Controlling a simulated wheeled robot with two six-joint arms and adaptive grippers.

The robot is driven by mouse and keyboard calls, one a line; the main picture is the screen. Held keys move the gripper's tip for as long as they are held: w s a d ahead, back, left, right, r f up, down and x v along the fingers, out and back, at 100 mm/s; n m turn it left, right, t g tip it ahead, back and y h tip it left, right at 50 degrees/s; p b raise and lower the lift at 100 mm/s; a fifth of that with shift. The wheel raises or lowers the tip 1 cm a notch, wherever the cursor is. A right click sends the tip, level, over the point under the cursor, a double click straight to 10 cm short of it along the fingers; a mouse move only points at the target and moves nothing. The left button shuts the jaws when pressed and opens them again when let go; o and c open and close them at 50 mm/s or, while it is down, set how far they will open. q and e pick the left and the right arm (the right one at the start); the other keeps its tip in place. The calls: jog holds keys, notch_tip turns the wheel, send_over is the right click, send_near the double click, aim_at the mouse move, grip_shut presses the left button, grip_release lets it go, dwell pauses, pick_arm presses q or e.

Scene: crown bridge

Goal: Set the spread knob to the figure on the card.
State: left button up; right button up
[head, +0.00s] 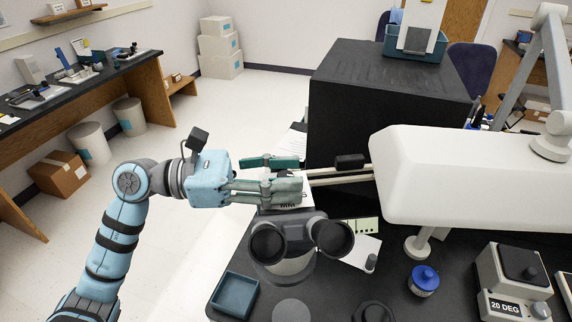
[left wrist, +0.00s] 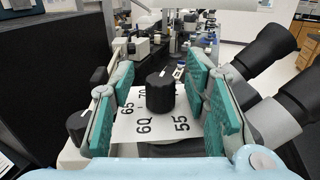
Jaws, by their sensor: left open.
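The black spread knob (left wrist: 160,92) stands upright on a white dial plate (left wrist: 125,127) in the left wrist view. The plate carries printed figures; 55, 60, 65 and 70 are legible. A short white mark shows on the knob's top, toward the far side. My left gripper (left wrist: 160,105) is open, its teal pads on either side of the knob with gaps visible. In the head view my left gripper (head: 282,176) is behind the microscope eyepieces and hides the knob. A white card (head: 360,252) lies right of the microscope; I cannot read a figure on it.
The microscope's black eyepieces (head: 300,240) stand close in front of the gripper. A large black box (head: 385,100) and a white lamp arm (head: 470,175) bound the space behind and right. A blue tray (head: 234,295), a blue-lidded jar (head: 424,280) and a "20 DEG" block (head: 512,285) stand on the bench.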

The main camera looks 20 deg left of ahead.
pick_arm(q)
jog(key=shift+d, duration=0.25)
jog(key=shift+a, duration=0.1)
grip_shut()
jog(key=m+g+b, duration=0.1)
jog(key=g+b, duration=0.1)
jog(key=b, duration=0.1)
jog(key=shift+w+f+m+g+h, duration=0.1)
jog(key=shift+f+m+g+h, duration=0.2)
jog(key=shift+m, duration=0.1)
jog(key=shift+r+g+b, duration=0.1)
jog(key=shift+g+b, duration=0.25)
jog(key=shift+g, duration=0.05)
jog(key=shift+r, duration=0.15)
